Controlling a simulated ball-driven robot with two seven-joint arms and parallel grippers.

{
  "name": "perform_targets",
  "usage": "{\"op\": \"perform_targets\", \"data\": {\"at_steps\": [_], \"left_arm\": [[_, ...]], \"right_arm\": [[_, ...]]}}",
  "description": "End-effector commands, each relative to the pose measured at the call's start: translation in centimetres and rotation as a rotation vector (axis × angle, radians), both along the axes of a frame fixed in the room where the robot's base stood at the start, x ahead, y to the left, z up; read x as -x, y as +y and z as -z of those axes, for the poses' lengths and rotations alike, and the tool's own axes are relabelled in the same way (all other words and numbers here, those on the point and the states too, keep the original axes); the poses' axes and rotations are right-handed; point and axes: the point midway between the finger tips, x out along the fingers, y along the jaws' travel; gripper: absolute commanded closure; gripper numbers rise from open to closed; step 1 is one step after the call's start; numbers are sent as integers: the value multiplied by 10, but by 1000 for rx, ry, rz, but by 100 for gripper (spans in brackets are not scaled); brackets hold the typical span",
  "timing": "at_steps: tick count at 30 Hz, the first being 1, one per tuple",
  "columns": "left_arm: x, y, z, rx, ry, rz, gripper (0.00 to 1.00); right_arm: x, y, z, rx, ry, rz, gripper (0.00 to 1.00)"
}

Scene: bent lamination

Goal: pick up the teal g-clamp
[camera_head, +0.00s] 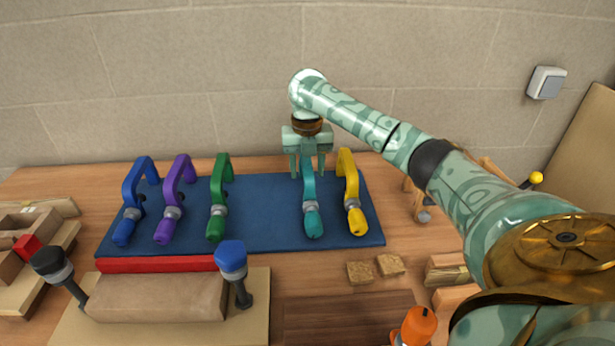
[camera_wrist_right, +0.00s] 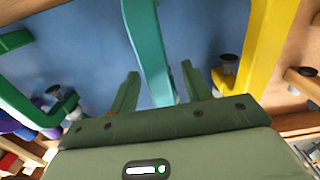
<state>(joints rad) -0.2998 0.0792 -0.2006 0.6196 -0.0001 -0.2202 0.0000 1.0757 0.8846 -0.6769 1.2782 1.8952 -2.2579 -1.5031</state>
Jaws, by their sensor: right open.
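The teal g-clamp (camera_head: 311,205) stands on the blue mat (camera_head: 265,235), between the green clamp and the yellow clamp. Its handle points toward the front, and its upper back part is hidden behind my right gripper in the head view. My right gripper (camera_head: 308,172) is open at the back of the teal clamp, fingers pointing down. In the right wrist view, the teal g-clamp (camera_wrist_right: 148,50) runs between the two open fingertips (camera_wrist_right: 160,78), with a gap visible on each side. My left gripper is not in view.
A green clamp (camera_head: 218,200) and a yellow clamp (camera_head: 350,190) stand close on either side. Purple (camera_head: 174,195) and blue (camera_head: 133,195) clamps stand farther left. A wall (camera_head: 240,60) rises behind the bench.

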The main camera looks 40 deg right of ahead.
Motion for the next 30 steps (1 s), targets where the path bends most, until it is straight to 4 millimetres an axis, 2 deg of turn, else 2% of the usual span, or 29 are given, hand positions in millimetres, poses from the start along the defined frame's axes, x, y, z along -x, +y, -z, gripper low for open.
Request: {"op": "perform_targets", "data": {"at_steps": [7,8,12,13,22,27,30], "left_arm": [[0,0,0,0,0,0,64],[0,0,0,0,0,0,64],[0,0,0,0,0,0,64],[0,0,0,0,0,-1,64],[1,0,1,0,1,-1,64],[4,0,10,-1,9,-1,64],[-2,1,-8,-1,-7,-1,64]], "right_arm": [[0,0,1,0,0,0,52],[0,0,1,0,0,0,55],[0,0,1,-1,1,0,94],[0,0,1,-1,1,0,98],[0,0,0,-1,-1,0,97],[-1,0,-1,0,0,-1,97],[0,0,-27,-1,-6,1,97]]}}
